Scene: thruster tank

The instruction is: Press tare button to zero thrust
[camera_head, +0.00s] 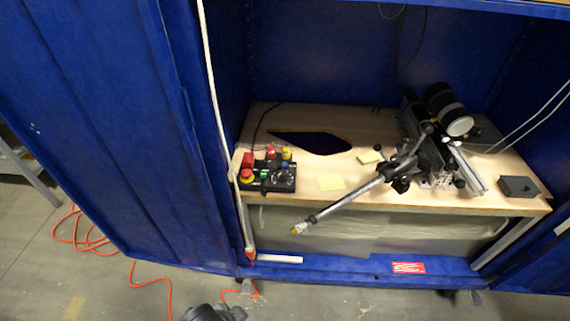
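A black control box (290,186) sits at the left front of the wooden bench inside the blue cabinet. It carries a red mushroom button on a yellow base (246,175), a red block (248,160), a red button (271,152), a yellow button (286,154), a small green button (264,174) and a dark dial. No label is readable, so I cannot tell which one is the tare button. Neither gripper shows. A dark rounded part at the bottom edge, left of centre, looks like part of my arm; no fingers show on it.
A thruster rig (445,112) with a silver rod slanting over the bench front (410,207) stands at the right. A small black box (519,187) lies farther right. The blue cabinet door (95,120) and a pale upright edge stand left of the control box. Orange cable (148,282) lies on the floor.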

